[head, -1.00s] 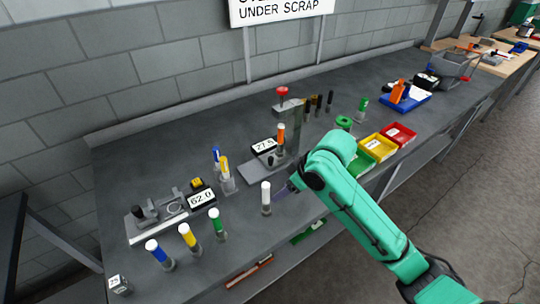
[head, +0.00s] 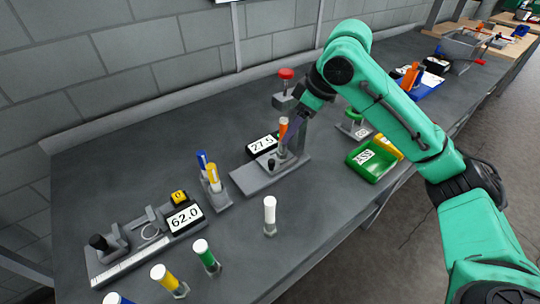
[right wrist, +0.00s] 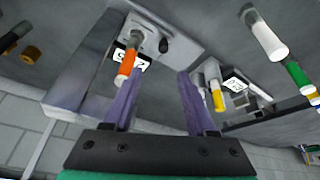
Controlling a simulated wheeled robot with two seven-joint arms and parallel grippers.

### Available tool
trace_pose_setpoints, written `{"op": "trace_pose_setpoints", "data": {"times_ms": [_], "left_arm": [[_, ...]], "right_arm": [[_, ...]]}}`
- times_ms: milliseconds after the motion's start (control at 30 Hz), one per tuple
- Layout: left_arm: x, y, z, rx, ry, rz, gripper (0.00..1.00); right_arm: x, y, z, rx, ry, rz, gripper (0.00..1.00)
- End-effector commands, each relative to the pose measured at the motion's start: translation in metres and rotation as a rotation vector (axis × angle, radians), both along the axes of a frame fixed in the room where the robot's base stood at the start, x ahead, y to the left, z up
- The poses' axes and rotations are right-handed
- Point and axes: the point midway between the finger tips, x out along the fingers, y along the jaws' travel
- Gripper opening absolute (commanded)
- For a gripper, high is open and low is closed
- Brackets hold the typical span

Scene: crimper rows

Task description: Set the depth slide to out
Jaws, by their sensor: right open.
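A grey fixture (head: 250,180) with a display reading about 27.5 (head: 262,144) stands mid-bench. On it are a small black knob (head: 271,164) and an upright orange-and-white handle (head: 283,128). I cannot tell for certain which part is the depth slide. My right gripper (head: 293,124) is above the fixture, close to the orange handle, and partly hidden by its own arm. In the right wrist view its purple fingers (right wrist: 157,90) are apart with nothing between them; the orange handle (right wrist: 127,62) and black knob (right wrist: 166,46) lie beyond the fingertips. My left gripper is out of view.
A gauge with a 62.0 display (head: 184,217) stands at left. Blue and yellow handles (head: 210,176) stand between the fixtures. White (head: 270,212), green (head: 205,255) and yellow (head: 168,278) handles stand along the front. A red-knobbed post (head: 286,85) is behind; a green bin (head: 372,161) is right.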

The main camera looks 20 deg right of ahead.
Motion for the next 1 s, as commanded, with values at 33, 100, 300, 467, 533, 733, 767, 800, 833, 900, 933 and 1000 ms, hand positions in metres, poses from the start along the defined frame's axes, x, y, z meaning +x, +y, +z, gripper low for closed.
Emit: {"op": "trace_pose_setpoints", "data": {"times_ms": [33,100,300,467,533,733,767,800,833,900,933,1000], "left_arm": [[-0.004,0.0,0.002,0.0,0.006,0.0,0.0],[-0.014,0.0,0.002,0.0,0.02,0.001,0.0],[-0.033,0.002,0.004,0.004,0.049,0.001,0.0],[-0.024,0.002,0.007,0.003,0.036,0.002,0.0],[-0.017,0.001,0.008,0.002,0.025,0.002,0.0],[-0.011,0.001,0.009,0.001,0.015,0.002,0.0],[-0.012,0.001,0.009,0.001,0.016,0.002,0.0],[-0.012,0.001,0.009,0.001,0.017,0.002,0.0],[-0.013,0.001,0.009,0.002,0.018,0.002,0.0],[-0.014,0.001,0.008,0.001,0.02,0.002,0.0],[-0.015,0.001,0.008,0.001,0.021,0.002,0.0],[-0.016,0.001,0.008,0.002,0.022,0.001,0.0]], "right_arm": [[0.002,0.003,-0.007,0.0,0.004,0.001,0.57],[0.005,0.007,-0.021,-0.001,0.005,0.002,0.57],[0.02,0.021,-0.072,0.0,0.006,0.002,0.57],[0.031,0.031,-0.106,0.0,0.003,0.001,0.57],[0.034,0.034,-0.116,0.001,0.001,0.002,0.57],[0.037,0.037,-0.127,0.0,-0.001,0.002,0.57],[0.037,0.037,-0.127,0.0,-0.001,0.002,0.57],[0.037,0.037,-0.127,0.0,-0.001,0.002,0.57],[0.037,0.037,-0.127,0.0,-0.001,0.002,0.57],[0.037,0.037,-0.126,0.0,-0.001,0.002,0.49],[0.037,0.037,-0.126,0.0,-0.001,0.002,0.38],[0.037,0.037,-0.126,0.0,-0.001,0.002,0.11]]}}
